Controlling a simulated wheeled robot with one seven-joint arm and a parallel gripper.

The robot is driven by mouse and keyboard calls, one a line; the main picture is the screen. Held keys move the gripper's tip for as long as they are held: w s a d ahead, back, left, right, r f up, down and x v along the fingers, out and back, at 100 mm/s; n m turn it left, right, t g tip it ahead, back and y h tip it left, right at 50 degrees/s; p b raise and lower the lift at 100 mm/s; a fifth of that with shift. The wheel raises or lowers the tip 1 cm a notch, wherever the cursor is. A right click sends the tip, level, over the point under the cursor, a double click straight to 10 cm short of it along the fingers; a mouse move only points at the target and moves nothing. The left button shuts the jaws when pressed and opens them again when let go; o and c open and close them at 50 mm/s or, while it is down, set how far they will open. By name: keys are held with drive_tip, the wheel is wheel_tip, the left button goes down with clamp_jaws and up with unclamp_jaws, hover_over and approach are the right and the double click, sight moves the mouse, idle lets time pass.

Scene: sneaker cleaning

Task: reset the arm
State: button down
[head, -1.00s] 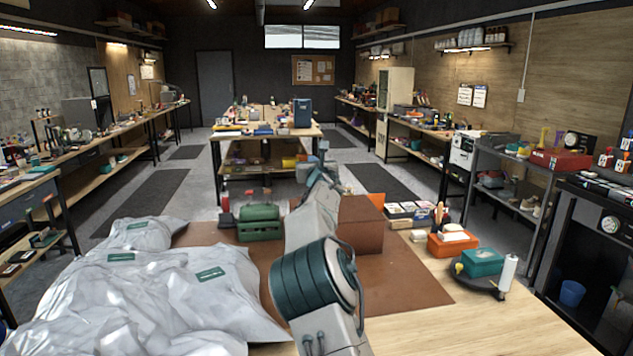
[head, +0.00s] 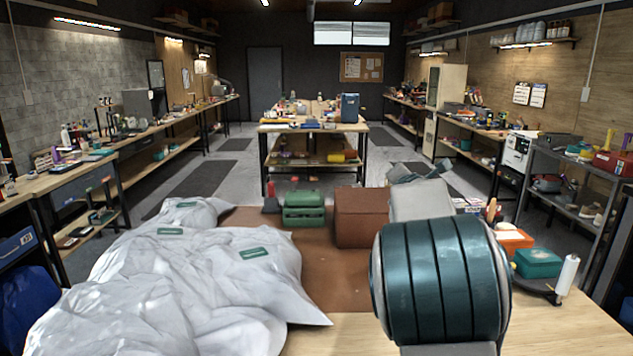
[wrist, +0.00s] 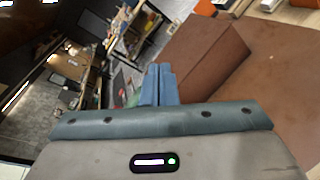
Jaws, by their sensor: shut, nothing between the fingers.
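My gripper (wrist: 160,86) shows in the wrist view with its two blue-grey fingers pressed together and nothing between them. It is held up in the air, above the work table. In the head view my arm stands at the right of the middle and hides part of the table; the fingertips cannot be made out there. In the wrist view a brown box (wrist: 205,57) lies beyond and to the right of the fingers, apart from them. The same brown box (head: 361,218) stands on the brown mat (head: 335,268) in the head view.
White plastic bags (head: 190,285) cover the table's left. An orange tray (head: 513,241), a green box (head: 538,263) and a white roll (head: 567,275) stand at the right. The front right tabletop (head: 570,330) is bare.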

drive_tip(key=s+a+f+m+g+y, duration=0.1)
drive_tip(key=s+a+f+m+g, duration=0.2)
drive_tip(key=s, duration=1.2)
drive_tip(key=s+a+f+m+g+y, duration=0.1)
drive_tip(key=s+a+f+m+g, duration=0.2)
drive_tip(key=s+f+m, duration=0.6)
drive_tip(key=s+a+f+m+g+y, duration=0.1)
drive_tip(key=s+a+f+m+g, duration=0.2)
drive_tip(key=s+m, duration=0.9)
drive_tip(key=s+f+g, duration=0.3)
drive_tip(key=s+f, duration=0.1)
drive_tip(key=s, duration=0.5)
drive_tip(key=shift+s+a+m+y, duration=0.15)
drive_tip(key=shift+a+m+y, duration=0.1)
drive_tip(key=shift+m+y, duration=0.05)
drive_tip(key=shift+f, duration=0.1)
